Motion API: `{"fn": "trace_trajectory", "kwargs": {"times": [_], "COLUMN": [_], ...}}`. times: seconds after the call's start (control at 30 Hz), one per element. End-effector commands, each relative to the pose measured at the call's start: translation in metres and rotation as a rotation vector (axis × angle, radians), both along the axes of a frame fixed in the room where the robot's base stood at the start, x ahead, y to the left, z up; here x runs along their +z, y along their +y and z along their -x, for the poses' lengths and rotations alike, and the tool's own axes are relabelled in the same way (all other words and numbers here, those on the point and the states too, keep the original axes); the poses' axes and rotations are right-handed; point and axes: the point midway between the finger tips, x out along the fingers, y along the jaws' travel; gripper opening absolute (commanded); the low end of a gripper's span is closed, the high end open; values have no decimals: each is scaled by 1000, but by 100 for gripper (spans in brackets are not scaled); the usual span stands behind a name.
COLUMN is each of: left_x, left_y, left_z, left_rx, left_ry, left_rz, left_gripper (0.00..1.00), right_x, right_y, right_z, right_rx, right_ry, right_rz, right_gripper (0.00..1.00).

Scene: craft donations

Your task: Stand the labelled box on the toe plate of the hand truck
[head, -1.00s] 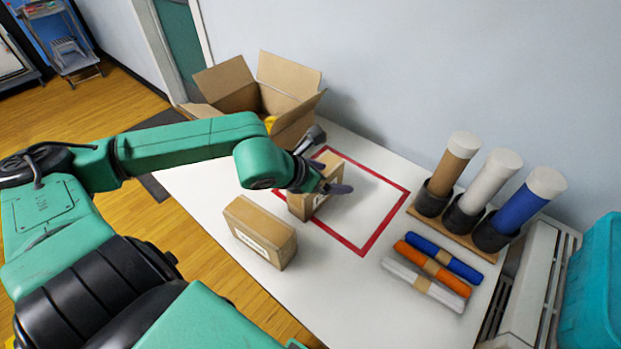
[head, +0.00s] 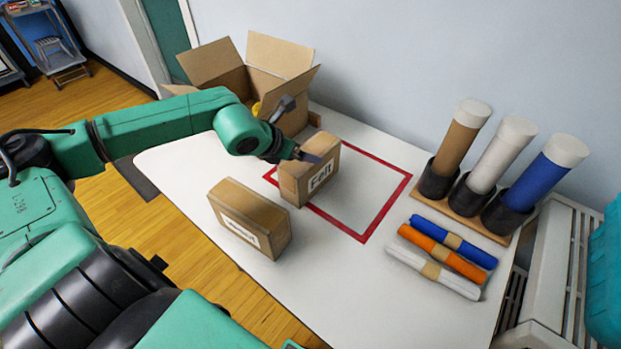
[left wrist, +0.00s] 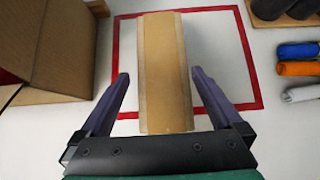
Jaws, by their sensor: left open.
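A brown box labelled "Felt" (head: 310,172) stands upright on the white table, over the left side of a red outline. A second brown box with a white label (head: 250,218) stands nearer, to its left. My left gripper (head: 302,154) is open at the top of the Felt box. In the left wrist view, my left gripper's fingers (left wrist: 160,76) spread on either side of a brown box (left wrist: 165,60), with gaps showing; one finger is hidden in the head view. No hand truck shows. My right gripper is not in view.
An open carton (head: 285,60) stands at the back left. Brown, white and blue rolls in a holder (head: 462,200) stand at the right, with several banded rolls (head: 440,255) before them. The red outline (head: 385,212) has free room inside on its right.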

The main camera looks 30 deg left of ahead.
Motion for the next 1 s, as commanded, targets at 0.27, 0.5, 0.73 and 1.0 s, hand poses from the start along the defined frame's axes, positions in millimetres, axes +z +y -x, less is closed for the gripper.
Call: {"fn": "trace_trajectory", "kwargs": {"times": [0.27,0.5,0.73,1.0], "left_x": [-19,-35,-35,-34], "left_y": [-9,-9,-8,-8], "left_z": [-22,-34,-34,-34], "left_rx": [-2,-1,-1,-1], "left_ry": [-2,1,1,-2], "left_rz": [10,0,0,1], "left_gripper": [100,100,58,0], "right_x": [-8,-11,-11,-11], "right_y": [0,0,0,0], "right_z": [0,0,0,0], "right_rx": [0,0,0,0], "right_ry": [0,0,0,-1], "right_rz": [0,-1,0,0], "right_gripper": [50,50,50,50]}}
